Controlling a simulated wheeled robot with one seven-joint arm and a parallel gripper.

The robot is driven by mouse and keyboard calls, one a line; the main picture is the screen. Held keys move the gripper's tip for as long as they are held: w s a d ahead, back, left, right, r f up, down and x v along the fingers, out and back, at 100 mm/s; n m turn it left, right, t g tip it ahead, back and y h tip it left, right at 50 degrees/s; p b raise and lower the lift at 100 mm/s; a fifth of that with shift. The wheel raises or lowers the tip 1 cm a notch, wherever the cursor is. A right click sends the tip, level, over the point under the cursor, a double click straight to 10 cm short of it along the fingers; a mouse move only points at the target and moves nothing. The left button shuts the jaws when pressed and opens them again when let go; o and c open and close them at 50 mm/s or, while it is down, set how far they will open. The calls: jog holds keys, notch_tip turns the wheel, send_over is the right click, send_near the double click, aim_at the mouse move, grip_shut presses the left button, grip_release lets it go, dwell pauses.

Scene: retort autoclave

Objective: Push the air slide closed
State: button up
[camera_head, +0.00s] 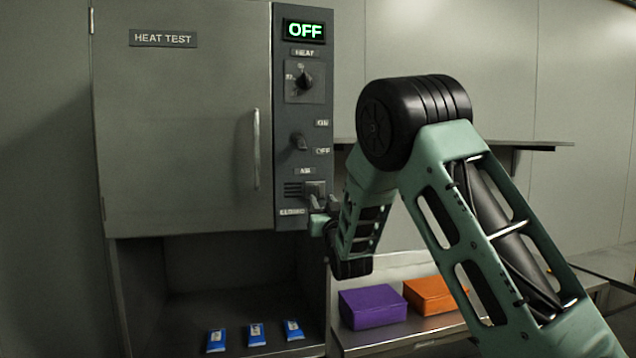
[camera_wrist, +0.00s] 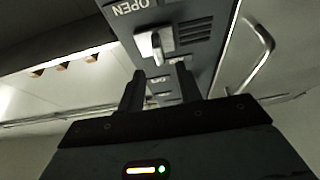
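The air slide (camera_head: 315,190) is a small tab at the bottom of the dark control panel, to the right of some vent slots, under the AIR label. In the wrist view the light grey tab (camera_wrist: 155,46) shows beside the uncovered slots and near an OPEN label. My gripper (camera_head: 322,215) is just below and in front of the tab in the head view. In the wrist view my gripper (camera_wrist: 160,75) has its two dark fingers apart, with nothing between them. The tab lies beyond the fingertips. Whether a finger touches it cannot be told.
The autoclave door (camera_head: 185,120) is shut, with a vertical handle (camera_head: 256,150) left of the panel. The display (camera_head: 304,30) reads OFF. Several blue packets (camera_head: 256,335) lie in the lower bay. A purple box (camera_head: 372,308) and orange box (camera_head: 430,294) sit on the bench below my arm.

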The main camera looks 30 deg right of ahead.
aim_at(318, 190)
jog(key=p+x, duration=0.2)
jog(key=x, duration=0.4)
